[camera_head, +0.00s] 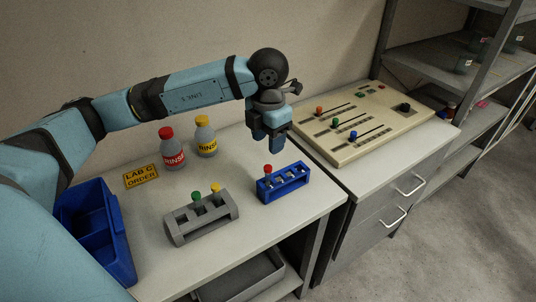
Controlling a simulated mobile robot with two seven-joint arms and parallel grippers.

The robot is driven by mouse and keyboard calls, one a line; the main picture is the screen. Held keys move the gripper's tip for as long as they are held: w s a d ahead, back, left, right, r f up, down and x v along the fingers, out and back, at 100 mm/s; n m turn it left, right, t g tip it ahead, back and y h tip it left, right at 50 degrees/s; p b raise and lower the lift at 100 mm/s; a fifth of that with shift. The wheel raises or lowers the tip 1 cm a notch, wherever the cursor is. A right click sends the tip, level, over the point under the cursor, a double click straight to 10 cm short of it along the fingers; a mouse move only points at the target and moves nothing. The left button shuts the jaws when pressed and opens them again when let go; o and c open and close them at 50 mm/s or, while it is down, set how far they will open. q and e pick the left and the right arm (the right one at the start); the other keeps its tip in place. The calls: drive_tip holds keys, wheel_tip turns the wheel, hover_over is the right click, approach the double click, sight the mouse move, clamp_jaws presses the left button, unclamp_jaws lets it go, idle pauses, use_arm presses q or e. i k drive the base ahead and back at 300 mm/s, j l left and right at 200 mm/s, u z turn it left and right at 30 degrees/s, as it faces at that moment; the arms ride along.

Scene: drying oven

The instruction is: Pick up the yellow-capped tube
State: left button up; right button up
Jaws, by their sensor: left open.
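The yellow-capped tube (216,189) stands upright in the grey rack (203,228), beside a green-capped tube (196,197) in the same rack. My left gripper (270,146) is open and empty. It points down above the bench, behind the blue rack and well up and to the right of the yellow-capped tube. My right gripper is not in view.
A blue rack (287,187) holds a red-capped tube (267,170). Two rinse bottles, one red-capped (172,155) and one yellow-capped (205,140), stand behind. A blue bin (121,253) is at left; a control panel (350,148) is at right.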

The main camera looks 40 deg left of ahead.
sight(216, 186)
drive_tip(key=k+l, duration=0.8)
drive_tip(key=k, duration=0.05)
